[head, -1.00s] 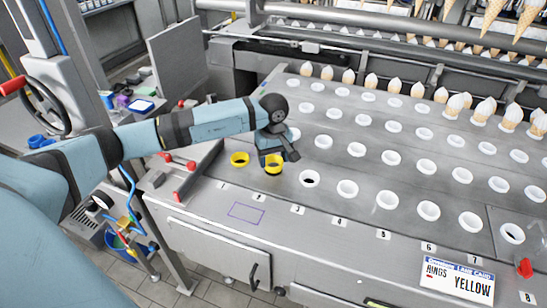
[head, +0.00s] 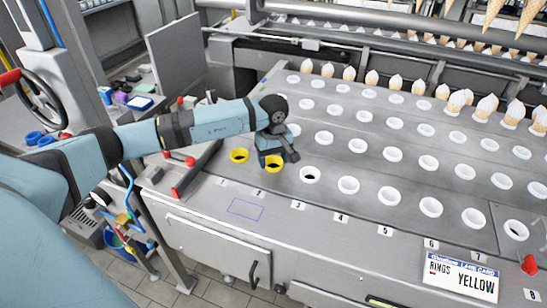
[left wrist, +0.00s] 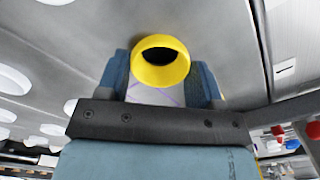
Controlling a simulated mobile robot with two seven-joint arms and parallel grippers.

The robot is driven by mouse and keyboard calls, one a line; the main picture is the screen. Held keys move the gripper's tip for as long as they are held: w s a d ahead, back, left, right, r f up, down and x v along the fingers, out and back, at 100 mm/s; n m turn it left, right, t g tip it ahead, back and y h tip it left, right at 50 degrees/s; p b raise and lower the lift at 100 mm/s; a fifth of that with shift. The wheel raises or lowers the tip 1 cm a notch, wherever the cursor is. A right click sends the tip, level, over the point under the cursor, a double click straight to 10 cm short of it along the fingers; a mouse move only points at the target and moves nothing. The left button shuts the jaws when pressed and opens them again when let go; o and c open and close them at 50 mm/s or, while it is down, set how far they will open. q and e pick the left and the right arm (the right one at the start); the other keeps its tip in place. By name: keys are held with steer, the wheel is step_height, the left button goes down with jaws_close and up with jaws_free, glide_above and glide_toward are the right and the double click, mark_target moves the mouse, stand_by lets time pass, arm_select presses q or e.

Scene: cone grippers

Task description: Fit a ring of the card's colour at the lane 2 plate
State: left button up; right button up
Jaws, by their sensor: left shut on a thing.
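The lane card (head: 463,277) at the front right reads "RINGS YELLOW". My left gripper (head: 272,155) is shut on a yellow ring (head: 275,164) in the front row behind the lane 2 label (head: 258,192). In the left wrist view the yellow ring (left wrist: 160,76) sits between the two blue fingers, with a dark opening. I cannot tell whether the ring rests on the plate or is just above it. Another yellow ring (head: 239,156) sits at lane 1, left of the gripper. My right gripper is not in view.
Several white rings cover the sloping grey deck, including the front one at lane 3 (head: 310,174). White-tipped cones (head: 372,78) stand along the back row. Red-handled parts (head: 184,177) lie left of lane 1. Blue rings (head: 36,138) sit at the far left.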

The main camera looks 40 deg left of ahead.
arm_select(q)
steer(key=shift+f, duration=0.3)
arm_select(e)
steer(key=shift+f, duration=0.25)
arm_select(q)
steer(key=o, duration=0.8)
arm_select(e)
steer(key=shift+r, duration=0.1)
arm_select(q)
steer(key=shift+r, duration=0.1)
step_height(320, 180, up, 14)
steer(key=shift+f+b, duration=0.15)
steer(key=shift+b, duration=0.45)
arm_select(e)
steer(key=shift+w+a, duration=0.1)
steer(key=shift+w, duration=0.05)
arm_select(q)
steer(key=shift+s+f, duration=0.1)
